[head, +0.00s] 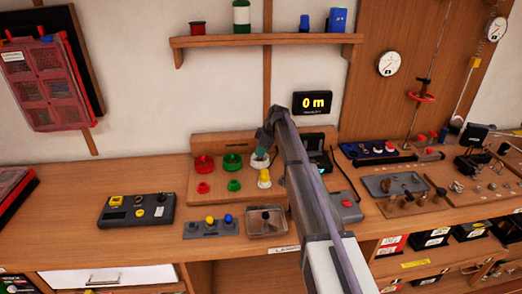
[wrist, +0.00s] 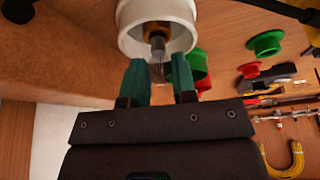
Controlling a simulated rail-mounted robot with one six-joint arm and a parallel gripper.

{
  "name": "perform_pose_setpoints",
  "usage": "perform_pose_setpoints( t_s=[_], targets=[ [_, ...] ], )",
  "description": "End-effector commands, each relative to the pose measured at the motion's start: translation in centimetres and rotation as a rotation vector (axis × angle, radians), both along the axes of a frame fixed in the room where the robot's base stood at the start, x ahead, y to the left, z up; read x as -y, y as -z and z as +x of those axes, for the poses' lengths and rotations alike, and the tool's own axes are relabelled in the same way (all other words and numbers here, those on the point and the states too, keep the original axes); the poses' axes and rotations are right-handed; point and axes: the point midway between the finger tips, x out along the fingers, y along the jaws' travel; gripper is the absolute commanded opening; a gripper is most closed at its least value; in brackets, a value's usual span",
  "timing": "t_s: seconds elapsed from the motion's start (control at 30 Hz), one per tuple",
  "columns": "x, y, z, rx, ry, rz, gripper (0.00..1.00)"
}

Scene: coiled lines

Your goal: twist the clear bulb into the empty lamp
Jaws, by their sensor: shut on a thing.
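My gripper (wrist: 158,78) is shut on a small greyish piece that I take for the clear bulb (wrist: 157,68), only partly visible between the teal fingers. A grey tip (wrist: 157,42) shows just beyond the fingers, inside a white round cup (wrist: 130,42) with an orange-brown centre. The cup looks like the empty lamp; I cannot tell whether the bulb touches its socket. In the head view my gripper (head: 261,155) is at the right end of a wooden lamp board (head: 217,198), where my arm and fingers hide most of the contact.
Red (head: 204,163) and green (head: 233,161) lamps stand left of my gripper. A yellow-and-white piece (head: 264,178) stands in front. A clear box (head: 267,222) and a button panel (head: 210,226) lie nearer. A shelf (head: 265,40) and a "0 m" display (head: 312,103) are above.

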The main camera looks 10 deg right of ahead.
Motion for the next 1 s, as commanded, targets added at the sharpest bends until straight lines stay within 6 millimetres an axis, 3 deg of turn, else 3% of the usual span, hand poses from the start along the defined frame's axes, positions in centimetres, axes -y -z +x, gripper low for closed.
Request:
perform_pose_setpoints(
  t_s=[1.0],
  targets=[
    [0.0,1.3,0.0,0.000,0.000,0.000,0.04]
  ],
)
